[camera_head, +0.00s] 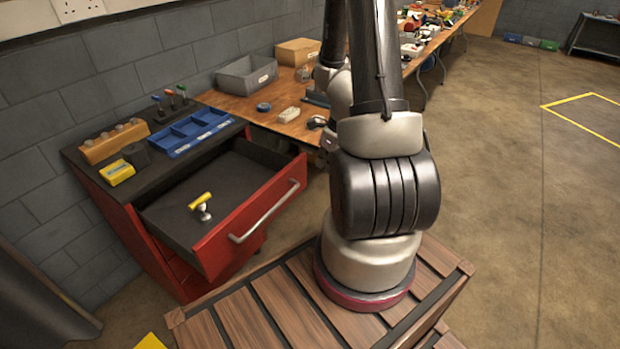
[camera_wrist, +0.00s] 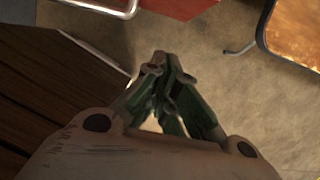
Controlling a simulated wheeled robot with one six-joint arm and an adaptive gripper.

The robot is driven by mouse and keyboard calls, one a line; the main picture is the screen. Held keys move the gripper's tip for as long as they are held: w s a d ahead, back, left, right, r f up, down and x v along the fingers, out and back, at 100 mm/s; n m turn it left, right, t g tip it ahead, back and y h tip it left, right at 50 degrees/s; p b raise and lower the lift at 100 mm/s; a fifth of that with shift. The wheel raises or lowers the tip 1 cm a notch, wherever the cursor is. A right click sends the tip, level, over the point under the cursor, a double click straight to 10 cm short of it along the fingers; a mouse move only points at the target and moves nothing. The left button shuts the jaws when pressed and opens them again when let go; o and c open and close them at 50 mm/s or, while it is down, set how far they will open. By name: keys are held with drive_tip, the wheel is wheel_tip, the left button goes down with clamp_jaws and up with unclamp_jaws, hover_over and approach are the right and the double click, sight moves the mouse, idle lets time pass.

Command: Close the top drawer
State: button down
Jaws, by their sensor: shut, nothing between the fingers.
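The top drawer (camera_head: 255,222) of the red cabinet (camera_head: 160,255) is pulled well out, with a silver bar handle (camera_head: 265,212) on its red front. A small yellow-topped item (camera_head: 201,206) with a pale base sits inside on the dark drawer floor. In the wrist view, a red front (camera_wrist: 180,8) and part of a silver handle (camera_wrist: 105,6) show at the top edge. My gripper (camera_wrist: 158,62) is shut and empty, over the floor and apart from the drawer. In the head view the gripper is hidden behind my arm.
The cabinet top holds a blue divided tray (camera_head: 190,132), a wooden block (camera_head: 115,142), a yellow box (camera_head: 117,172) and several small tools. A wooden workbench (camera_head: 260,105) with a grey bin (camera_head: 246,77) stands behind. Open floor (camera_head: 520,200) lies to the right.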

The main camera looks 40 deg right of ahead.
drive_tip(key=w+a+f, duration=0.2)
drive_tip(key=w+f, duration=0.3)
drive_tip(key=f, duration=0.3)
drive_tip(key=shift+w+f, duration=0.3)
drive_tip(key=shift+w, duration=0.1)
drive_tip(key=shift+w+a, duration=0.15)
drive_tip(key=shift+w, duration=0.05)
